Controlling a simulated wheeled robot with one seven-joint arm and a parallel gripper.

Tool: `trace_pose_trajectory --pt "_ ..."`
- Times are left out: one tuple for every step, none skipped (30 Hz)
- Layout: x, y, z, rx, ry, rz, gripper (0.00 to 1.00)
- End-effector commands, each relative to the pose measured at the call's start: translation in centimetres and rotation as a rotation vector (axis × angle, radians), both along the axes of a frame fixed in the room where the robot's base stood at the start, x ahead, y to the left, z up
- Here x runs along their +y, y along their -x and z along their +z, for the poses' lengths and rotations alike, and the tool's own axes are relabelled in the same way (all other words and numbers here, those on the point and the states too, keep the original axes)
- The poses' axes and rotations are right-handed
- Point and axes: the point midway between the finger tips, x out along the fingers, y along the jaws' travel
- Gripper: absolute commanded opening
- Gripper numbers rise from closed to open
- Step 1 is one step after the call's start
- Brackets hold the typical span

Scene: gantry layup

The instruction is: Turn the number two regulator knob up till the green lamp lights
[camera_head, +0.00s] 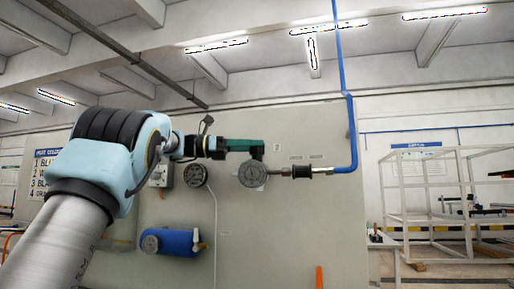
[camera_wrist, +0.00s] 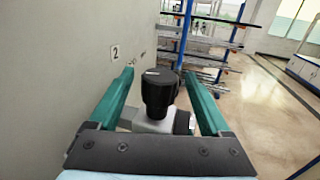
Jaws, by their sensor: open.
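The black regulator knob (camera_wrist: 160,92) stands on a grey regulator body (camera_wrist: 155,122) in the wrist view, close to a wall panel with a label "2" (camera_wrist: 115,52). A small light mark shows on the knob's top. My gripper (camera_wrist: 163,85) has its two green fingers apart, one on each side of the knob, with gaps visible on both sides. I cannot make out a green lamp in either view.
The grey panel (camera_head: 300,230) carries a second gauge (camera_head: 194,175), a grey box (camera_head: 161,173) and a blue cylinder (camera_head: 175,242). A blue pipe (camera_head: 351,130) runs down to a black fitting (camera_head: 302,172). A white frame rack (camera_head: 430,190) stands at right.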

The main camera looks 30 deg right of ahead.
Motion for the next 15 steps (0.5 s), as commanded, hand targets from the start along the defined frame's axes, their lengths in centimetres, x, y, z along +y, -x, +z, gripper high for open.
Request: trace_pose_trajectory --pt "0.8 -0.5 -0.2 0.000 -0.001 0.004 0.82" --pt "1.3 -0.8 -0.3 -0.001 0.000 0.004 0.82" --pt "2.0 -1.1 -0.3 -0.001 -0.002 0.005 0.82" --pt "2.5 -1.4 -0.3 -0.001 -0.002 0.005 0.82" --pt "3.1 -1.7 -0.3 -0.001 0.000 0.005 0.82" --pt "3.8 -2.1 -0.3 -0.002 0.000 0.005 0.82" --pt "4.4 -2.4 -0.3 -0.001 0.000 0.004 0.82" --pt "4.9 -2.7 -0.2 0.000 0.000 0.004 0.82" --pt "5.5 -3.0 -0.2 -0.001 0.000 0.004 0.82" --pt "6.0 -3.3 -0.2 -0.001 0.000 0.003 0.82" --pt "6.4 -3.4 -0.2 -0.001 0.000 0.003 0.82" --pt "6.9 -3.7 -0.1 -0.001 0.000 0.003 0.82" --pt "7.3 -3.9 -0.1 0.000 0.000 0.002 0.82" --pt "7.6 -4.0 -0.1 0.000 0.000 0.001 0.82" --pt "7.9 -4.2 -0.1 -0.001 0.000 0.001 0.82"
